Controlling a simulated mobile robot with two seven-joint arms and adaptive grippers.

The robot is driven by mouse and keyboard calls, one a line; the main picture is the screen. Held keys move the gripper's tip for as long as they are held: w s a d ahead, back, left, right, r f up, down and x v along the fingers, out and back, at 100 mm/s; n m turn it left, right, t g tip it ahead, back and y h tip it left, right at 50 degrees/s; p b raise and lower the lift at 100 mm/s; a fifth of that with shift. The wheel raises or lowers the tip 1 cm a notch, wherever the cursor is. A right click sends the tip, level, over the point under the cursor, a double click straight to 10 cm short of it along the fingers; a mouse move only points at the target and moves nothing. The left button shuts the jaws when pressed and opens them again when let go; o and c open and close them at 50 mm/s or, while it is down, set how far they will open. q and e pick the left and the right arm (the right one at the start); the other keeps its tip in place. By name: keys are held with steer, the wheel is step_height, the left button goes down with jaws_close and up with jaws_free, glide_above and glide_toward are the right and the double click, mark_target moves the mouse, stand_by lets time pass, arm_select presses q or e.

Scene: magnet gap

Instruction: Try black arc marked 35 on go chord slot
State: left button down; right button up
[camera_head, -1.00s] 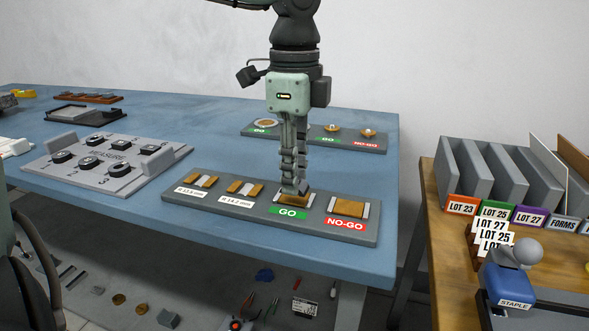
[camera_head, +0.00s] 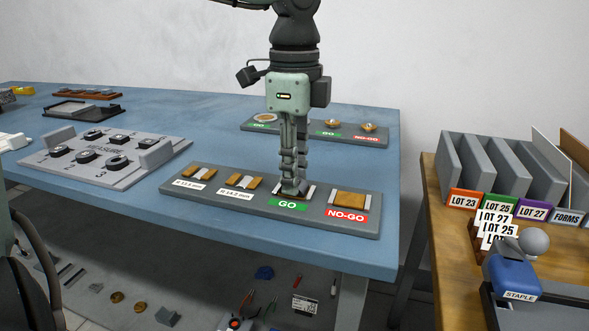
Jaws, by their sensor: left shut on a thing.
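My left gripper (camera_head: 293,191) points straight down at the chord slot above the green GO label (camera_head: 288,205) on the grey gauge block (camera_head: 230,214). It is shut on a small dark piece (camera_head: 291,194) between the slot's light side rails. This is likely the black arc, but the fingers hide most of it and no 35 mark is readable. I cannot tell whether it touches the slot floor. The NO-GO slot (camera_head: 349,200), with a brass-coloured floor, is just right of it. My right gripper is not in view.
Two brass radius gauges (camera_head: 240,181) sit left on the same block. A grey MEASURE tray (camera_head: 105,160) holds several black pieces. A second GO/NO-GO block (camera_head: 360,139) stands behind the gripper. A wooden table with lot files (camera_head: 490,180) and a stapler (camera_head: 513,270) is right.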

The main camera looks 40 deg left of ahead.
arm_select(q)
steer(key=shift+f+b, duration=0.3)
steer(key=shift+b, duration=0.15)
stand_by(0.9)
steer(key=c, duration=1.2)
jaws_free()
steer(key=c, duration=0.5)
steer(key=shift+r+p, duration=1.05)
steer(key=shift+r, duration=1.25)
